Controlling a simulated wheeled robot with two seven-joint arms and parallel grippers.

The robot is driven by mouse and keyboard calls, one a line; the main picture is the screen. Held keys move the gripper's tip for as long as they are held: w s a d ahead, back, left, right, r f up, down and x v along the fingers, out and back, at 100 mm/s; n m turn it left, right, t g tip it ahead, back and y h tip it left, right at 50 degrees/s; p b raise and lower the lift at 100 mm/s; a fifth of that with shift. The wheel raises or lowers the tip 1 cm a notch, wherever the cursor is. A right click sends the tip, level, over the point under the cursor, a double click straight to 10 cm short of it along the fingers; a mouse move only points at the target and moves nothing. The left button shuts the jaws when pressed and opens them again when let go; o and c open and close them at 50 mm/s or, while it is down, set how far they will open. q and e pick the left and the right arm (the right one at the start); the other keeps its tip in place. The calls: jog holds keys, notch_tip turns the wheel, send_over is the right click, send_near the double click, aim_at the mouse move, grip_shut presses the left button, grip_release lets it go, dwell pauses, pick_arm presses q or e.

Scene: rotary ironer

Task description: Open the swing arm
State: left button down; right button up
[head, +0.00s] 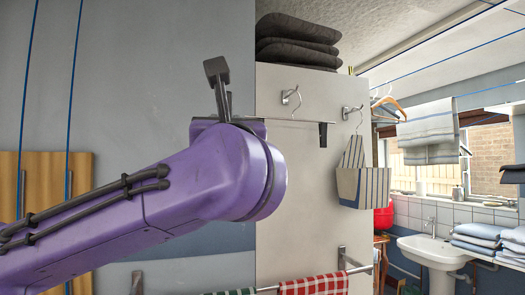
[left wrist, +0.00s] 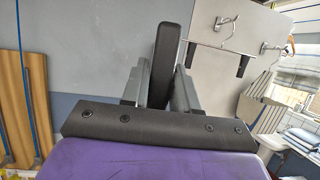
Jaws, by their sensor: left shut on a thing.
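A dark, padded-looking bar (left wrist: 165,60) stands upright between the two grey fingers of my left gripper (left wrist: 162,72) in the left wrist view. The fingers sit close on both sides of it, and the gripper is shut on it. In the head view a dark block on a short stem (head: 217,72) rises behind my purple left wrist and seems to be the same bar. My wrist hides the fingers there. I cannot tell how the bar joins a larger swing arm; no ironer body is in sight. My right gripper is not in view.
Behind stands a pale panel (head: 325,210) with hooks, a clip hanger (head: 323,134), a striped bag (head: 360,187) and a rail with a checked towel (head: 313,285). A sink (head: 432,248) and folded cloths (head: 480,236) are at right. Wooden boards (head: 75,180) are at left.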

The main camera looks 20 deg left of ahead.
pick_arm(q)
jog(key=shift+s+a, duration=0.25)
jog(key=shift+a, duration=0.35)
jog(key=c, duration=1)
grip_release()
jog(key=shift+o, duration=0.2)
jog(key=b+v, duration=0.5)
jog(key=v, duration=0.5)
jog(key=shift+s+d+b, duration=0.25)
jog(key=shift+b, duration=0.15)
